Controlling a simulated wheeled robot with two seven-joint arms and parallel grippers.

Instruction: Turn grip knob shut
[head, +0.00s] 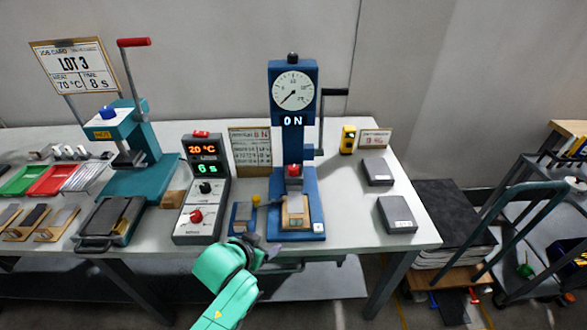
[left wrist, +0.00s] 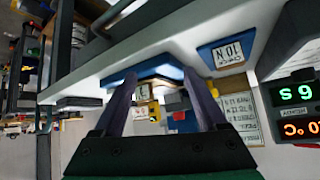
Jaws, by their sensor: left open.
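My right gripper is not seen.
A blue labelled block (head: 243,215) stands left of the press; it also shows in the left wrist view (left wrist: 223,53). A grey controller (head: 203,200) reads 20 °C and 6 s. Two dark blocks (head: 397,215) lie at right. A teal press (head: 135,150) stands at left.

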